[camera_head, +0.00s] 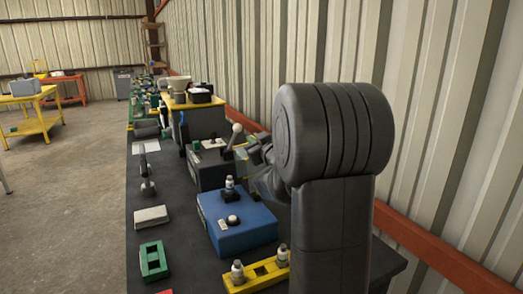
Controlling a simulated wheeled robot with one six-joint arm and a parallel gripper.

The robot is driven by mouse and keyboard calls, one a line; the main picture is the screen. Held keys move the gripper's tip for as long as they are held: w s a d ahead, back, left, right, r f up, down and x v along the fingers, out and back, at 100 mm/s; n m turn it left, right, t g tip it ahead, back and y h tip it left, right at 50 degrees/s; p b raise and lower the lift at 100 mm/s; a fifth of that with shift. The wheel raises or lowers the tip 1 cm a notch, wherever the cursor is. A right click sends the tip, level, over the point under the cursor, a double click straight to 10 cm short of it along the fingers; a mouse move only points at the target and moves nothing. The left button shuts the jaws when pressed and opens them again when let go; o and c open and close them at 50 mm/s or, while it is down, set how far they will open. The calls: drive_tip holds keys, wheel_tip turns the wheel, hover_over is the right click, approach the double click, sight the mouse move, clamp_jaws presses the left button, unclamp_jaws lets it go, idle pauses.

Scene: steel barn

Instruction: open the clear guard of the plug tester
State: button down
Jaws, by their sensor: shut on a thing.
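A dark grey box (208,172), which I take to be the plug tester, stands on the black bench top, with small fittings on its upper face. A lever with a pale ball knob (237,128) rises at its right side, leaning. My gripper (243,152) is at this lever, beside the box, and seems shut on it; my arm hides part of it and the fingertips are small. I cannot make out the clear guard or tell its angle.
A blue box (237,222) with plug-like parts on top stands nearer. A yellow holder (258,275), a green block (153,261) and a pale block (151,216) lie around it. A yellow stand (190,101) is behind; the ribbed wall (430,110) is close on the right.

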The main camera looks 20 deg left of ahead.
drive_tip(key=shift+s+a+r, duration=0.1)
drive_tip(key=shift+s+a, duration=0.1)
drive_tip(key=c, duration=1.5)
unclamp_jaws()
drive_tip(key=v, duration=1.3)
drive_tip(key=shift+s+d+b, duration=0.2)
drive_tip(key=shift+d+b, duration=0.15)
drive_tip(key=shift+b, duration=0.05)
